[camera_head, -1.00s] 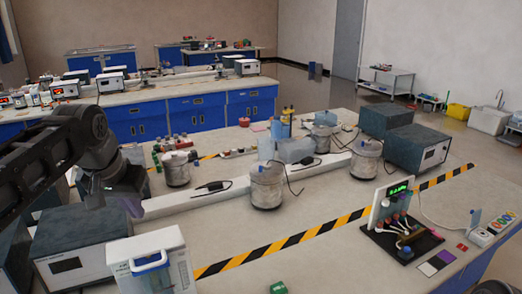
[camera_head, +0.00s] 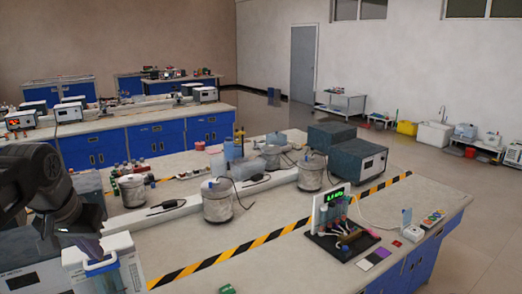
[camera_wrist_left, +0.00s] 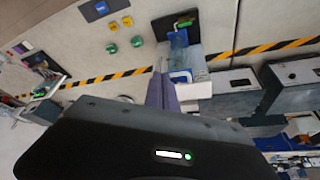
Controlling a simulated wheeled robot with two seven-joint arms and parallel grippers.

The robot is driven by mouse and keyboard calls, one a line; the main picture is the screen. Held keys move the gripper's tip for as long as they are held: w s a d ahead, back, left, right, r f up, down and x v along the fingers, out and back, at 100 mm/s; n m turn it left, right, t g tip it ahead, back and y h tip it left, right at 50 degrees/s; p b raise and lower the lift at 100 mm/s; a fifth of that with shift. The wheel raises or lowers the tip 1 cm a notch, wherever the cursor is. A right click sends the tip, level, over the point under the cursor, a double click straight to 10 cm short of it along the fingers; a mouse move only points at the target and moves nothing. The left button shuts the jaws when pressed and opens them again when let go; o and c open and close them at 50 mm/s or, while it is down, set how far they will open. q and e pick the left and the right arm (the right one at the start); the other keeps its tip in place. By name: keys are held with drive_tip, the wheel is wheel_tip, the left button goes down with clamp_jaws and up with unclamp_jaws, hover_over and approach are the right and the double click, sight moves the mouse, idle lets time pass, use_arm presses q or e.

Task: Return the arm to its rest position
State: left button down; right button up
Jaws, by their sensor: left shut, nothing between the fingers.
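My left arm, black, comes in from the left in the head view. My left gripper (camera_head: 92,247) points down over the left part of the near bench, in front of a white box-shaped device with a handle (camera_head: 125,270). In the left wrist view the purple-grey fingers (camera_wrist_left: 162,92) are closed together, with nothing held between them. My right gripper does not show in either view.
The near bench (camera_head: 270,240) carries a yellow-black striped line, several metal pots (camera_head: 217,203), grey box devices (camera_head: 350,160) and a board with a lit display (camera_head: 338,228). Boxed devices stand close to the left gripper. Open floor (camera_head: 490,220) lies to the right.

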use_arm(q)
drive_tip(key=w+d+f+m+t+h, duration=0.15)
drive_tip(key=w+d+f+t, duration=0.25)
drive_tip(key=w+d, duration=0.6)
drive_tip(key=d+f+g+h+b, duration=0.1)
drive_tip(key=d+f, duration=0.4)
drive_tip(key=f, duration=0.6)
drive_tip(key=d+f+h, duration=0.1)
drive_tip(key=d+f, duration=0.5)
drive_tip(key=f, duration=0.6)
drive_tip(key=s+d+f+g, duration=0.1)
drive_tip(key=s+d+f, duration=0.1)
drive_tip(key=s+f, duration=0.45)
drive_tip(key=s+d+f+g, duration=0.1)
drive_tip(key=s+d+f, duration=0.15)
drive_tip(key=f, duration=0.65)
drive_tip(key=s+d+f+n+g+b, duration=0.1)
drive_tip(key=s+d+f+g, duration=0.1)
drive_tip(key=s+f, duration=0.5)
drive_tip(key=s+d+f+n+g+h+b, duration=0.1)
drive_tip(key=s+f+g, duration=0.2)
drive_tip(key=s+f, duration=0.4)
drive_tip(key=s, duration=0.8)
drive_tip(key=shift+d, duration=0.4)
